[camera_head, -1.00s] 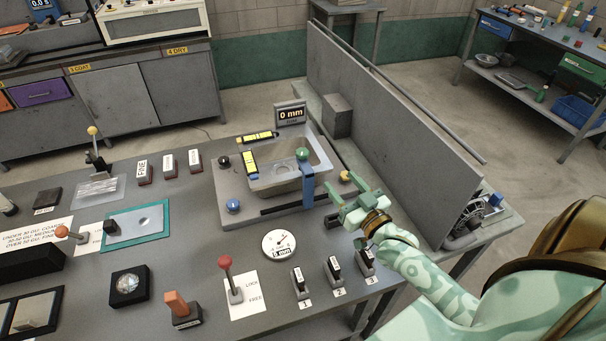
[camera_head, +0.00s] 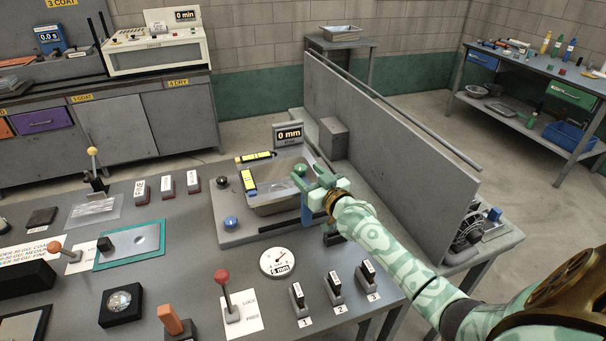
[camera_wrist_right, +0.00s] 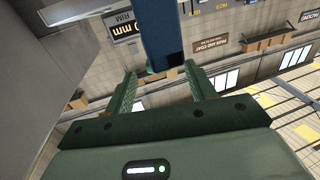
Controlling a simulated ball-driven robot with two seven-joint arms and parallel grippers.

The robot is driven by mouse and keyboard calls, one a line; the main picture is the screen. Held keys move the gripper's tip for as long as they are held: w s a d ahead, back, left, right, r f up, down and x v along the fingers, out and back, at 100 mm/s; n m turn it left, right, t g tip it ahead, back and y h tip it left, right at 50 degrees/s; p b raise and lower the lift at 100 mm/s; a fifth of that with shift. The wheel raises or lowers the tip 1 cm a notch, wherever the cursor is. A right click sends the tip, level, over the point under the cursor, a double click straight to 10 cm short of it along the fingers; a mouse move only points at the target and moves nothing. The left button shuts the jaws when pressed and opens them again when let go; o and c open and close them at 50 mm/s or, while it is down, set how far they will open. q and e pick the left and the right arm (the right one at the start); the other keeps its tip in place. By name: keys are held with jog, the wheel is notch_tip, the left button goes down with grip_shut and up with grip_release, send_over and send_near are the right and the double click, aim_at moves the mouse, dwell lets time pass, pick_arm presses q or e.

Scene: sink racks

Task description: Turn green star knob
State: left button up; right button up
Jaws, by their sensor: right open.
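The green knob (camera_head: 300,170) sits at the top of the blue upright bracket (camera_head: 307,212) at the right end of the sink basin (camera_head: 275,198). My right gripper (camera_head: 318,178) is just to the right of the knob, its fingers pointing towards it. In the right wrist view my open fingers (camera_wrist_right: 162,92) stand apart, with the blue bracket (camera_wrist_right: 163,35) reaching down between them at the far side. A bit of green shows at the bracket's end there. I cannot tell whether the fingers touch the knob. My left gripper is not in view.
A display reading 0 mm (camera_head: 289,134) stands behind the basin. A blue knob (camera_head: 232,223) and a black knob (camera_head: 221,183) flank its left side. A tall grey panel (camera_head: 390,150) stands to the right. A round dial (camera_head: 278,262) and a red-topped lever (camera_head: 223,278) are in front.

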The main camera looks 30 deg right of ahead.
aim_at(300, 169)
jog(key=shift+w+b, duration=0.3)
jog(key=shift+w, duration=1)
jog(key=c, duration=1)
jog(key=shift+o, duration=0.2)
jog(key=shift+r+h+p, duration=0.2)
jog(key=shift+h+p, duration=0.1)
jog(key=shift+p, duration=0.3)
jog(key=m+h+p, duration=0.1)
jog(key=p, duration=0.1)
jog(key=m+h+p, duration=0.1)
jog(key=h+p, duration=0.1)
jog(key=shift+a+r+m, duration=0.15)
jog(key=shift+a+m, duration=0.15)
jog(key=shift+w+a+m+g+h+p, duration=0.1)
jog(key=shift+m+g+h+p, duration=0.4)
jog(key=shift+m+h+p, duration=0.45)
jog(key=shift+f+m+g+h, duration=0.15)
jog(key=shift+m+g+h, duration=0.2)
jog(key=shift+h, duration=0.45)
jog(key=shift+f+m+g+h, duration=0.15)
jog(key=shift+m+g+h, duration=0.2)
jog(key=shift+h, duration=0.4)
